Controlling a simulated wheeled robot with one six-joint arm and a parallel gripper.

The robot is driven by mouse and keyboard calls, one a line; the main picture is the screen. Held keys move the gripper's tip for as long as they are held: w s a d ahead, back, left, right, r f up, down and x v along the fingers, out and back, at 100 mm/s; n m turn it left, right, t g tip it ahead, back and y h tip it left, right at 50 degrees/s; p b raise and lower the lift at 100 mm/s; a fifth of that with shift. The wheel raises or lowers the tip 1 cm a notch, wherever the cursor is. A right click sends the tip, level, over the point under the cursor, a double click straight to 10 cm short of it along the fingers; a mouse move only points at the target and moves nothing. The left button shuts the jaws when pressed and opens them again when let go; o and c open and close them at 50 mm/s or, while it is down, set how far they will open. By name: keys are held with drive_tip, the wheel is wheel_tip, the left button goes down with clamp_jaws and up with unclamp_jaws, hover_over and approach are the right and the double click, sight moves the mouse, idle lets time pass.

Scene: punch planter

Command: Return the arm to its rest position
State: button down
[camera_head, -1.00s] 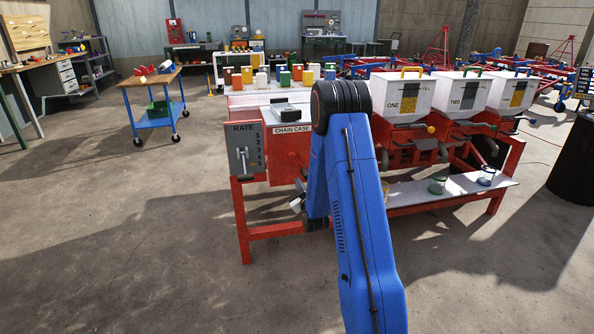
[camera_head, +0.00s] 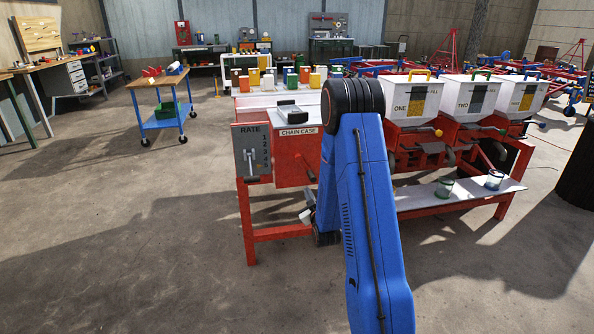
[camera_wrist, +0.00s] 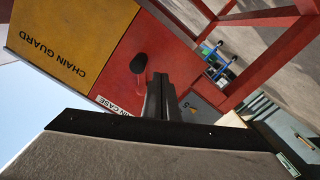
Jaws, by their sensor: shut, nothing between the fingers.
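My blue arm runs up the middle of the head view, in front of the red planter frame (camera_head: 275,232). My gripper (camera_wrist: 160,92) shows in the wrist view with its dark fingers together and nothing between them. The fingers are seen against the red chain case panel, close to a black knob (camera_wrist: 138,63) in the picture; I cannot tell the gap. In the head view my arm hides most of the gripper. The chain case (camera_head: 297,158) and the RATE plate (camera_head: 252,150) with its lever are left of my arm.
White hoppers (camera_head: 411,99) stand right of my arm, above a shelf (camera_head: 420,200) with a green-marked cup (camera_head: 445,187) and a blue-marked cup (camera_head: 493,180). A blue cart (camera_head: 162,119) stands at the back left. The floor at front left is clear.

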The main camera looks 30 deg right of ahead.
drive_tip(key=shift+r, duration=0.1)
drive_tip(key=s+a+r+m+g+y, duration=0.1)
drive_tip(key=s+a+r+g+y, duration=0.35)
drive_tip(key=s+a+r, duration=0.9)
drive_tip(key=s+a+r+g, duration=0.1)
drive_tip(key=s+a+g, duration=0.1)
drive_tip(key=s, duration=0.9)
drive_tip(key=s+a+r+m+g, duration=0.1)
drive_tip(key=s+a, duration=0.4)
drive_tip(key=s, duration=0.7)
drive_tip(key=s+a+r+g, duration=0.3)
drive_tip(key=s+g, duration=0.2)
drive_tip(key=s, duration=0.6)
drive_tip(key=shift+s+a+r+m, duration=0.15)
drive_tip(key=shift+s+r+m, duration=0.1)
drive_tip(key=shift+m, duration=0.15)
drive_tip(key=shift+y, duration=0.25)
